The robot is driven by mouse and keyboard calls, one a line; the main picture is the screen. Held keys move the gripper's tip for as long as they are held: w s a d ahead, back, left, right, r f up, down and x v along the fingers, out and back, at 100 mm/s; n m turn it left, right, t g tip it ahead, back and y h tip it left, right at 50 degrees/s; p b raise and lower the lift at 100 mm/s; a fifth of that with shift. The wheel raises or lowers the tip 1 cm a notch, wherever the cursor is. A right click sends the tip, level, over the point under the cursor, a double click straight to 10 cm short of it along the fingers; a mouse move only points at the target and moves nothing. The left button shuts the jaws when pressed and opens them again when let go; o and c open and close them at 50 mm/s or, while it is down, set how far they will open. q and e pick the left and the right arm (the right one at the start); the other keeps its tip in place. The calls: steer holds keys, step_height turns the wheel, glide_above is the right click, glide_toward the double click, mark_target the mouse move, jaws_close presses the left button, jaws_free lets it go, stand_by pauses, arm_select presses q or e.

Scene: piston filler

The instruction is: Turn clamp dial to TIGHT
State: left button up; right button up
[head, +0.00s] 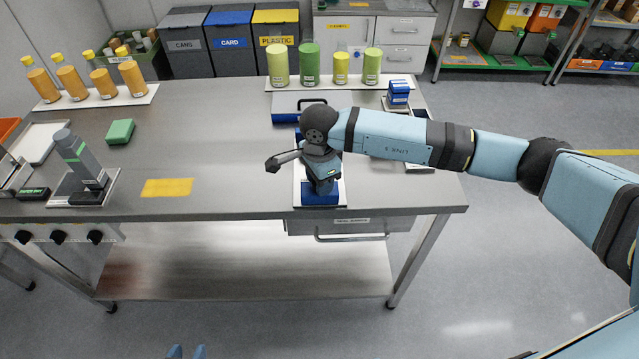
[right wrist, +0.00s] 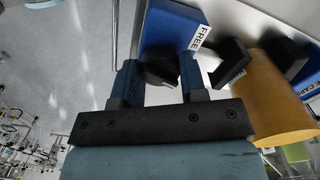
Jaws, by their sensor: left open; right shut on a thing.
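The clamp dial (right wrist: 160,70) is a dark round knob on a blue clamp block (right wrist: 172,24), seen in the right wrist view. A white label reading FREE (right wrist: 201,37) is on the block beside it. My right gripper (right wrist: 160,76) is shut on the dial, one blue finger on each side. I cannot tell which mark the dial points at. In the head view the block (head: 320,198) shows low on its white plate, under my right gripper (head: 323,188), which hides the dial.
A yellow-orange cylinder (right wrist: 265,100) lies close beside my right gripper, by black clamp jaws. A grey upright device (head: 75,155), green block (head: 120,131) and orange bottles (head: 131,77) are on the left. Green containers (head: 309,63) stand behind. The bench middle is mostly clear.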

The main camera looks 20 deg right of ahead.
steer(key=m+b, duration=0.1)
steer(key=m, duration=0.1)
steer(key=shift+f+m, duration=0.1)
steer(key=shift+m, duration=0.2)
steer(key=shift+m+b, duration=0.3)
steer(key=shift+m, duration=1)
steer(key=o, duration=0.9)
step_height(320, 180, up, 14)
steer(key=shift+r+b, duration=0.1)
steer(key=shift+b, duration=0.4)
